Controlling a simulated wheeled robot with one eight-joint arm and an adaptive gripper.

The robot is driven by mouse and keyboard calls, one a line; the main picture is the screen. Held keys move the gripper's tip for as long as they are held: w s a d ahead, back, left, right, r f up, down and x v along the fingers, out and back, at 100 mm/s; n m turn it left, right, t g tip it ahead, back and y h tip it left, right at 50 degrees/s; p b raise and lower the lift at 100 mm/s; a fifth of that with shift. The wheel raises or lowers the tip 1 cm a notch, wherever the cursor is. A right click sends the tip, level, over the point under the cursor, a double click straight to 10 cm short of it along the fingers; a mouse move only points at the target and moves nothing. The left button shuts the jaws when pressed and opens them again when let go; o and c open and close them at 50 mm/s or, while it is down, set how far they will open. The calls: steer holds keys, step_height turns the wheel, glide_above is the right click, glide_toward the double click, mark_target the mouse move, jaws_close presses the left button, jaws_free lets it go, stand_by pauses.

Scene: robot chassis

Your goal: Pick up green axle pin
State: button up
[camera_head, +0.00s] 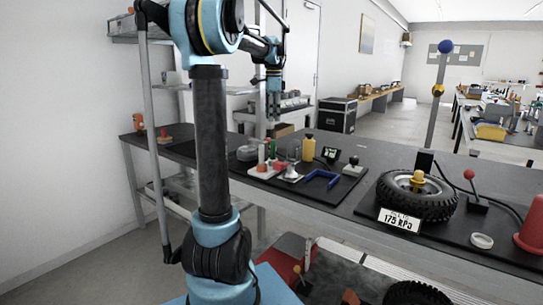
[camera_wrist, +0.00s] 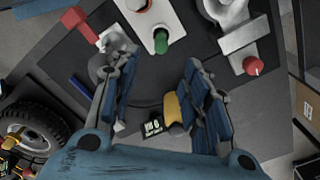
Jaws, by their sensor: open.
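The green axle pin (camera_wrist: 161,41) shows in the wrist view as a short green cylinder at the end of a white plate (camera_wrist: 152,20), near the top centre. In the head view a small green upright piece (camera_head: 273,147) stands among the parts on the bench's dark mat. My gripper (camera_head: 273,118) hangs pointing down above the bench, well clear of these parts. In the wrist view my gripper (camera_wrist: 158,64) has its two blue-grey fingers wide apart, with nothing between them. The pin lies beyond the fingertips, apart from them.
A yellow bottle (camera_head: 308,148), a blue U-shaped bracket (camera_head: 321,180) and a lever with a dark knob (camera_head: 353,165) stand near the parts. A tyre (camera_head: 418,193) with a pressure sign (camera_head: 398,220) lies to the right. A red cone (camera_head: 530,228) stands at the far right.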

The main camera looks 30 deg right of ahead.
glide_toward(273, 148)
steer(key=f, duration=0.3)
steer(key=w+f, duration=0.1)
steer(key=f, duration=0.1)
steer(key=shift+d+f, duration=0.1)
steer(key=shift+d, duration=0.05)
steer(key=shift+d+f, duration=0.15)
steer(key=shift+f, duration=2.55)
steer(key=shift+c, duration=0.4)
jaws_close()
